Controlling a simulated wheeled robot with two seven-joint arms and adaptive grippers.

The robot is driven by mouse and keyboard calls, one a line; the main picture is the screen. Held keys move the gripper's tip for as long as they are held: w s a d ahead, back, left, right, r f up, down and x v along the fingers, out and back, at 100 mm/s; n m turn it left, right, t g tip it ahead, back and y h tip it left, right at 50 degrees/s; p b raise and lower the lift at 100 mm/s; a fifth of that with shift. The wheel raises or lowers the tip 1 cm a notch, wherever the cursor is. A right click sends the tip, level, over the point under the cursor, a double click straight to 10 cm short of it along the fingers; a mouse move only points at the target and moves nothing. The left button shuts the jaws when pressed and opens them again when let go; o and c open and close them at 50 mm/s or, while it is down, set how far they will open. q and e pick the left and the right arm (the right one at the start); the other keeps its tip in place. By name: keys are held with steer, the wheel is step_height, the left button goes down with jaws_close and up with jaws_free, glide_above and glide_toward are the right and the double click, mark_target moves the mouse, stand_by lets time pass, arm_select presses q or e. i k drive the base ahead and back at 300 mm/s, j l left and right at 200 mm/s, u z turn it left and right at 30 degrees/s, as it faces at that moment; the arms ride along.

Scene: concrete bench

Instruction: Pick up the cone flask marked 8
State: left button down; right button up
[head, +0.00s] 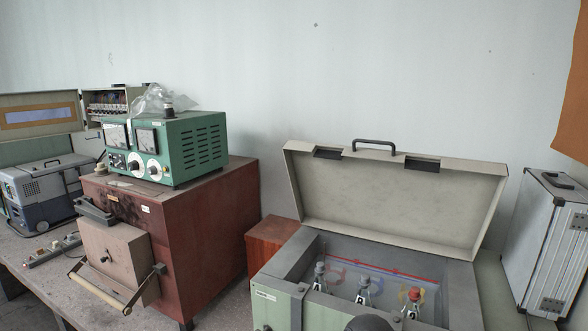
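Each seems to carry a dark mark, but the marks are too small to read, so I cannot tell which flask is marked 8. The case's front wall hides their lower parts. Neither of my grippers is in view.
The grey-green case (278,300) has its lid (400,200) raised at the back. A brown box with a green meter unit (190,150) on top stands left. A silver case (540,245) stands right. A dark rounded shape (368,324) shows at the bottom edge.

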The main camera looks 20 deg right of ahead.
mark_target(363, 296)
steer(key=z, duration=1.45)
steer(key=l+u, duration=0.4)
steer(key=l, duration=0.3)
steer(key=k+l+u, duration=0.1)
steer(key=l+u, duration=0.35)
steer(key=l, duration=0.25)
